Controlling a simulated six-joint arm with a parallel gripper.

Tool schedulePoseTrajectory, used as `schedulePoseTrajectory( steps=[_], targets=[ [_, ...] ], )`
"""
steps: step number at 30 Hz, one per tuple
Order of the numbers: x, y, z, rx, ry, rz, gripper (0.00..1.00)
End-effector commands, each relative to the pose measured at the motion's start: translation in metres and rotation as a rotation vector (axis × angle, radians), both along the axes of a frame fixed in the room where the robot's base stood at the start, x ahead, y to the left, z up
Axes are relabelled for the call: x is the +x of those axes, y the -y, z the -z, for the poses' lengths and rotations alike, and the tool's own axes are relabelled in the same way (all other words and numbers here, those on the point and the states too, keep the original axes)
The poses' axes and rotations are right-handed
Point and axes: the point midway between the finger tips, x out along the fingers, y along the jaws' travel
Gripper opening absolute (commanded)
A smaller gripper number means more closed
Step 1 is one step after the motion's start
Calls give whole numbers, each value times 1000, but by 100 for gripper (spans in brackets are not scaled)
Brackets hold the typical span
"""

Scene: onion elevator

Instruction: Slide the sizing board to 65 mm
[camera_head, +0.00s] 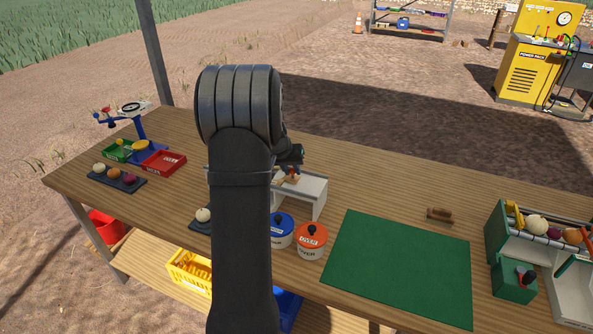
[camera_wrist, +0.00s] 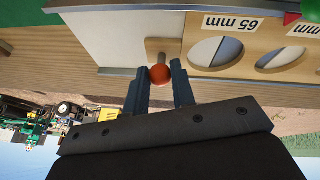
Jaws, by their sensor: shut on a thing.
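The sizing board (camera_wrist: 245,50) is a wooden strip with round holes, seen upside down in the wrist view. A label reading 65 mm (camera_wrist: 233,23) sits beside one hole, to the right of my gripper. In the head view, a wooden piece and the knob (camera_head: 293,173) show at the top of a white box (camera_head: 312,193). My arm hides the box's left part and most of the gripper there.
A blue-lidded pot (camera_head: 281,229) and an orange-lidded pot (camera_head: 312,240) stand in front of the box. A green mat (camera_head: 400,268) lies to the right, with a brown-handled tool (camera_head: 440,214) behind it. Red (camera_head: 164,163) and green trays stand at the left.

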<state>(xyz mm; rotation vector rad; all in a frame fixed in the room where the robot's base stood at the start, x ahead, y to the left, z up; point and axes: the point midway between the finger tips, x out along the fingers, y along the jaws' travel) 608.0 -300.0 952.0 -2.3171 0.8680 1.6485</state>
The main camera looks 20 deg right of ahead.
Motion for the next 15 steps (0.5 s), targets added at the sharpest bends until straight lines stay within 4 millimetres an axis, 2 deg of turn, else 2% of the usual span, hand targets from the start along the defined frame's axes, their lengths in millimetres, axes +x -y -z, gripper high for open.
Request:
schedulePoseTrajectory(
  steps=[15],
  targets=[
    [23, -22, 0, 0, 1, -1, 0]
  ],
)
